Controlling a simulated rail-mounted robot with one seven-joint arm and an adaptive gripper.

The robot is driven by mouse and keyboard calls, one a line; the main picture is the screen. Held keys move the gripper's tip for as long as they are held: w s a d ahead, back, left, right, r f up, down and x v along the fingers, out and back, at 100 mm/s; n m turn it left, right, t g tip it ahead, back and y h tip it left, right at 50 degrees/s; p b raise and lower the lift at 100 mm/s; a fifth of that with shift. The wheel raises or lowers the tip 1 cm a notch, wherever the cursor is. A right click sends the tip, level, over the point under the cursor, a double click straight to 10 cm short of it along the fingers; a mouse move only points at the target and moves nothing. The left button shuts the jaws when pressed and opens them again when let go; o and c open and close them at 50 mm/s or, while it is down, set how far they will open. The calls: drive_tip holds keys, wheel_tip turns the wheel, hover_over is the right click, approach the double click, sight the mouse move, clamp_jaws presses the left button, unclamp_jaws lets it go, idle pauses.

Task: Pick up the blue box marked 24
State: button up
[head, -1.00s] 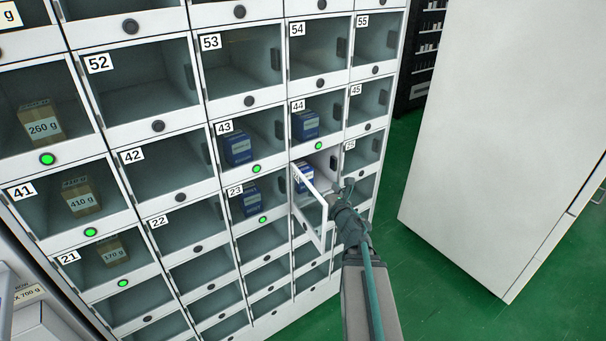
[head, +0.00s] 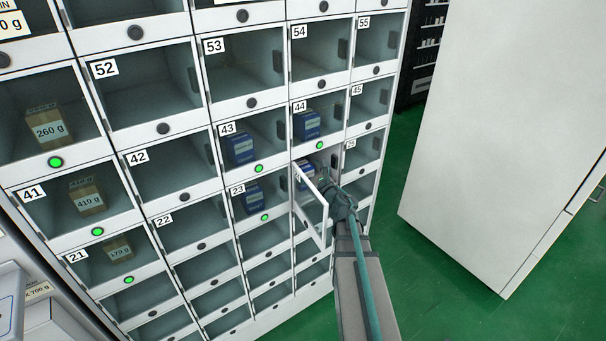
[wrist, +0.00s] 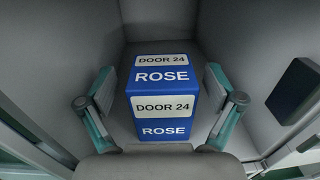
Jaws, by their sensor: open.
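The blue box (wrist: 162,75) reads "DOOR 24" and "ROSE" on its top and front, and stands upright in an open locker compartment. My gripper (wrist: 160,92) is open, with one teal-lined finger on each side of the box in the wrist view. A narrow gap shows between each finger and the box. In the head view my gripper (head: 340,196) reaches into the compartment beside the open door (head: 314,212). Only a small blue part of the box (head: 308,170) shows there; the rest is hidden by the door and gripper.
The compartment's grey walls (wrist: 230,40) stand close around the box. Similar blue boxes sit behind doors 43 (head: 240,148), 44 (head: 308,125) and 23 (head: 252,198). A large white cabinet (head: 500,130) stands to the right, with green floor between.

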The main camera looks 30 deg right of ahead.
sight(299, 162)
drive_tip(key=w+p, duration=0.1)
drive_tip(key=w, duration=0.2)
drive_tip(key=shift+w, duration=0.25)
drive_tip(key=shift+c, duration=0.4)
drive_tip(key=c, duration=1)
